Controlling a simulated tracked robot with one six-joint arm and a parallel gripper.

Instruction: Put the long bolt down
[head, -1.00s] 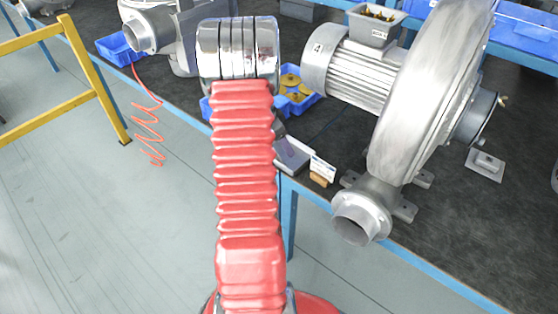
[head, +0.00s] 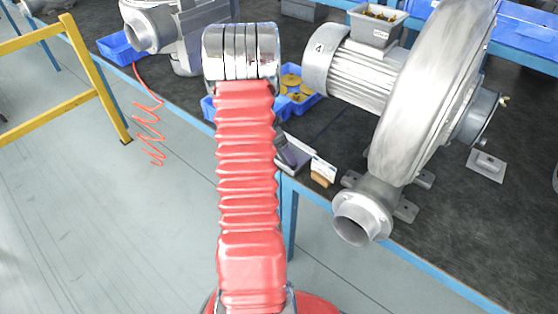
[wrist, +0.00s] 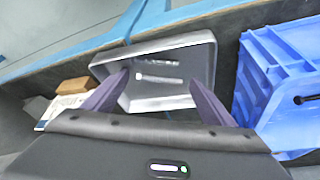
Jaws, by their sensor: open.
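A small grey tray (wrist: 205,60) lies between my fingers in the wrist view. Inside it lie a light, slim bolt-like piece (wrist: 158,78) and a smaller dark one (wrist: 162,62); I cannot tell for sure which is the long bolt. My gripper (wrist: 159,82) is open, its two purple fingers spread on either side of these pieces, over the tray, and holds nothing. In the head view the tray (head: 298,161) sits at the bench edge, and a dark finger (head: 285,148) shows over it. My arm hides most of the gripper there.
A blue bin (wrist: 280,85) stands close on the tray's right in the wrist view. A large blower (head: 410,100) fills the bench to the right in the head view.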

